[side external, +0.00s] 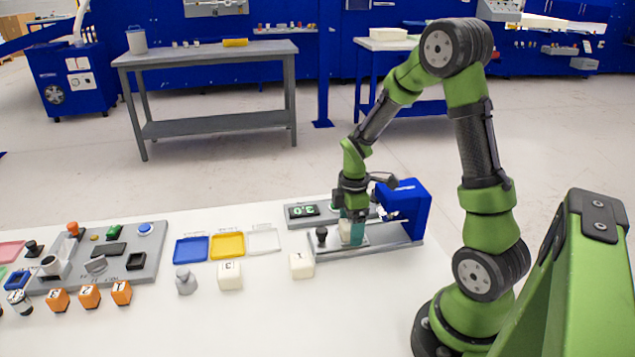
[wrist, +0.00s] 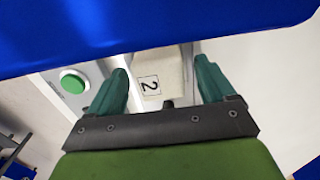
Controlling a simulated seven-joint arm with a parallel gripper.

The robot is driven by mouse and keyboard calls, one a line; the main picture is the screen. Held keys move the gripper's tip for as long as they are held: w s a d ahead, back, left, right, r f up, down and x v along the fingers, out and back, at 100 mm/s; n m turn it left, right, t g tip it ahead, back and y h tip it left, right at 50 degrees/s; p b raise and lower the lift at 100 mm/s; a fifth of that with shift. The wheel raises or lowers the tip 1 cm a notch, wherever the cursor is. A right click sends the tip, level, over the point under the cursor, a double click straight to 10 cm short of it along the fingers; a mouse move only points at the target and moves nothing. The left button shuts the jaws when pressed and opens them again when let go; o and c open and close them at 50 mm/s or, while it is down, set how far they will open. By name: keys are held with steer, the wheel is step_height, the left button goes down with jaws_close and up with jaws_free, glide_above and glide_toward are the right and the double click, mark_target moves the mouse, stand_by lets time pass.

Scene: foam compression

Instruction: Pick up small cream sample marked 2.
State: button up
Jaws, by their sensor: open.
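The small cream sample marked 2 (wrist: 157,78) shows in the wrist view between the two green fingers of my gripper (wrist: 163,88). Its black-framed 2 faces the camera, and its far part is cut off by the blue housing. A gap shows between each finger and the sample, so the gripper is open around it. In the side view my gripper (side external: 353,216) is low over the press base, and the cream sample (side external: 345,232) stands there, partly hidden by a finger. The blue press (side external: 408,208) stands just right of the gripper.
Cream samples marked 1 (side external: 301,266) and 3 (side external: 230,276) stand on the white table, left of the press.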

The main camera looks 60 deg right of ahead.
steer(key=c, duration=1)
steer(key=shift+c, duration=0.2)
